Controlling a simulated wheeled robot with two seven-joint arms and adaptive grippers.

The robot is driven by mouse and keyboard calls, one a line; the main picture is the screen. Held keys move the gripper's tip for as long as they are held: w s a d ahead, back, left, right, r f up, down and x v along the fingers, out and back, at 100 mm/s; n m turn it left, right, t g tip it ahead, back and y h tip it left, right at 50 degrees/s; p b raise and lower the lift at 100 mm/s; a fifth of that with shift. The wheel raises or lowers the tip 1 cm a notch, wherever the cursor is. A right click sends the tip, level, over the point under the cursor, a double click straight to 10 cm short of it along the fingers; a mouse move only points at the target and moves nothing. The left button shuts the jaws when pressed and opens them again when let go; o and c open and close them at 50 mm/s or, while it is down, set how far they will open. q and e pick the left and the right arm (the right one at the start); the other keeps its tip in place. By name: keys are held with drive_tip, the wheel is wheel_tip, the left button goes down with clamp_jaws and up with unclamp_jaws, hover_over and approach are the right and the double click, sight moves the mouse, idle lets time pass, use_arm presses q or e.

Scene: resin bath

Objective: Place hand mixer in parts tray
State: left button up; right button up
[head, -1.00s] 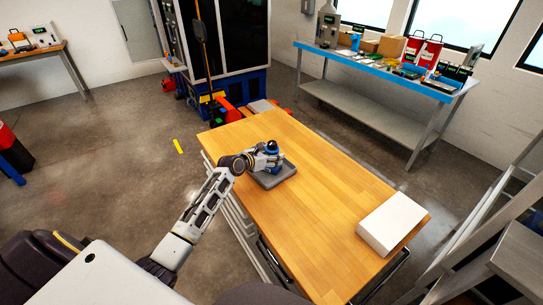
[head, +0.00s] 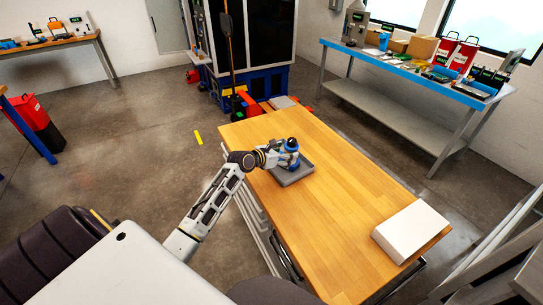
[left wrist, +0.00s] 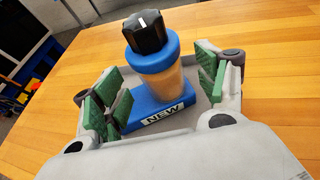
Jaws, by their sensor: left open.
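The hand mixer (head: 291,146) has a black knob on top, a blue collar, a tan body and a blue base marked NEW. It stands upright inside the grey parts tray (head: 303,177), which lies flat on the wooden bench. In the left wrist view the mixer (left wrist: 158,66) shows between the green-padded fingers. My left gripper (head: 279,155) is open on the left side of the mixer, its fingers spread to either side of it. The wrist view also shows my left gripper (left wrist: 162,82) with gaps beside the body. My right gripper is not in view.
The wooden bench top (head: 345,215) is clear in front of the tray. A white box (head: 411,231) sits at its near right corner. A blue-edged table (head: 405,72) with several items stands at the back right, and a dark cabinet (head: 255,40) stands behind.

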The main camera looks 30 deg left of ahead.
use_arm(q)
drive_tip(key=v, duration=0.8)
